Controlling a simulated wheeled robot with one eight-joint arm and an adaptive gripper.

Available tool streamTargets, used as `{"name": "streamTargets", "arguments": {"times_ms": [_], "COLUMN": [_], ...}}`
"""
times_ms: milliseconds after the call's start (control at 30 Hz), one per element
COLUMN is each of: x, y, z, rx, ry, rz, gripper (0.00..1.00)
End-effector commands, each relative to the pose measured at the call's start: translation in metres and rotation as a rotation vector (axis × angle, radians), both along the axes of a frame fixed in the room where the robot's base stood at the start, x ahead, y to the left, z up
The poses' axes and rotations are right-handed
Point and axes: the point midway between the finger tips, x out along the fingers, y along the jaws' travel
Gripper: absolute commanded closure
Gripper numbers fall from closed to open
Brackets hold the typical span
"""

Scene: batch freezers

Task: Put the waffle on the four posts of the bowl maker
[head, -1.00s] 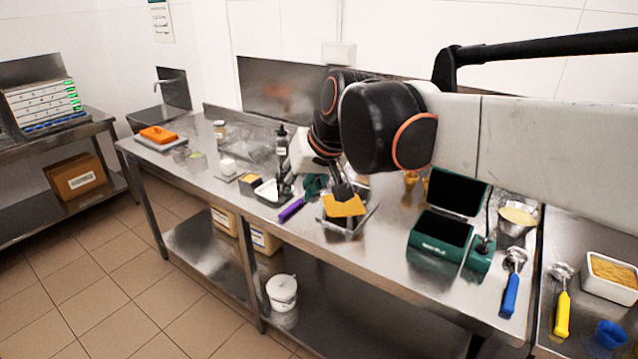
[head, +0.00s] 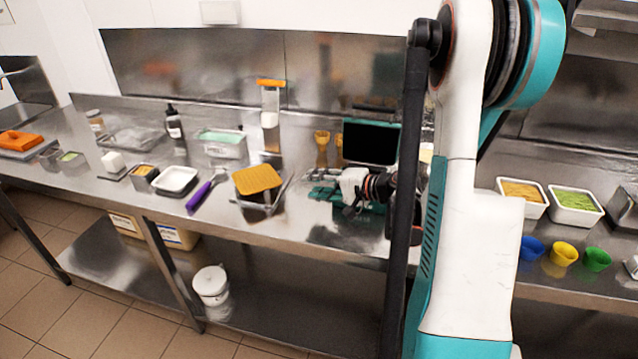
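The waffle (head: 257,179) is a flat orange-yellow square. It lies roughly level on top of a metal stand (head: 262,209), which seems to be the bowl maker, near the front edge of the steel table. The waffle hides most of the stand, so I cannot make out the four posts or how each corner sits. My gripper (head: 325,180) is to the right of the waffle, apart from it, in front of the dark green box (head: 372,142) with its black-lined lid up. Its fingers point left and look empty; their opening is too small to judge.
A purple-handled tool (head: 203,193) and a white dish (head: 174,180) lie left of the stand. An orange-topped clear container (head: 270,105) and a tub (head: 222,143) stand behind. Coloured cups (head: 563,253) are at the right. My arm hides part of the table.

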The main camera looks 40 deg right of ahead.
Motion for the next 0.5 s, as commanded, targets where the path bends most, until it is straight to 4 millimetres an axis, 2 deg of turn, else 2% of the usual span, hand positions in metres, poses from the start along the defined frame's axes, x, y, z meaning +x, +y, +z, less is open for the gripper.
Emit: {"name": "streamTargets", "arguments": {"times_ms": [167, 500], "x": [-0.0046, 0.0001], "y": [-0.0026, -0.0004], "z": [-0.0018, -0.0033], "rx": [0.015, 0.013], "ry": [-0.011, -0.011], "rz": [-0.010, -0.007], "gripper": [0.64, 0.64]}}
